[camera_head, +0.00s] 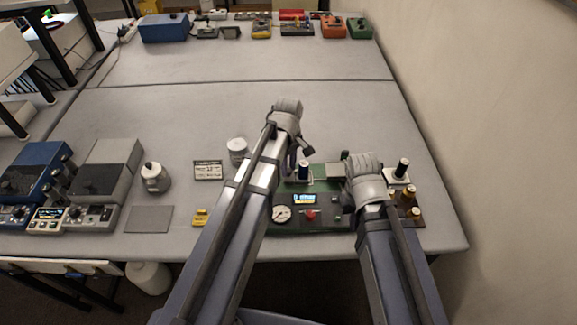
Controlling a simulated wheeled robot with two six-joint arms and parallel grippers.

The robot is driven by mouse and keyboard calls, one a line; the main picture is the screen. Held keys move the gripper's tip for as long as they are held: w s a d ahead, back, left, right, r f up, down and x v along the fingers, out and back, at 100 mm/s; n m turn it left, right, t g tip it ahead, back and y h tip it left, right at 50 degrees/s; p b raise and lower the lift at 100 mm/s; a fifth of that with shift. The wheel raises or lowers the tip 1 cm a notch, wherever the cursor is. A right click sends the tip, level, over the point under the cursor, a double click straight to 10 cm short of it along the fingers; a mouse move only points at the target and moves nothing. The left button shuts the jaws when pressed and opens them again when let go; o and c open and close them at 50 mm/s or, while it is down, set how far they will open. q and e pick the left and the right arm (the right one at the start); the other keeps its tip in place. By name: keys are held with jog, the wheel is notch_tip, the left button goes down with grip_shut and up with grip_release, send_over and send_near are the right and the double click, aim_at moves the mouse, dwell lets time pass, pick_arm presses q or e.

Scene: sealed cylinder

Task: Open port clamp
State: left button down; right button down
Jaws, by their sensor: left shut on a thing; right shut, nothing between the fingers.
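A device with a green top and dark front panel (325,219) stands at the table's front right. It has a round gauge (282,214), a small lit display (304,199) and a red button (310,215). A dark blue capped post (303,171) rises on its green part. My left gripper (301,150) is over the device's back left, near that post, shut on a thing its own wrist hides. My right gripper (351,187) is low over the device's right part, shut and empty. I cannot make out the port clamp; the wrists cover much of the device.
Black and brass-coloured capped posts (403,170) stand at the right. Grey and blue instruments (104,168) fill the far left. The table's middle is clear.

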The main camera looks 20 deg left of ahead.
pick_arm(q)
jog(key=a, duration=0.1)
jog(key=s+a, duration=0.1)
jog(key=a, duration=0.3)
jog(key=shift+s+a, duration=0.1)
jog(key=shift+s, duration=0.2)
pick_arm(e)
jog(key=shift+d, duration=0.1)
pick_arm(q)
jog(key=c, duration=0.6)
grip_release()
jog(key=shift+r, duration=0.1)
pick_arm(e)
jog(key=shift+r, duration=0.1)
pick_arm(q)
notch_tip(320, 180, up, 8)
jog(key=p, duration=0.8)
pick_arm(e)
notch_tip(320, 180, up, 8)
jog(key=shift+f, duration=0.2)
pick_arm(q)
jog(key=shift+f, duration=0.25)
pick_arm(e)
jog(key=shift+f, duration=0.1)
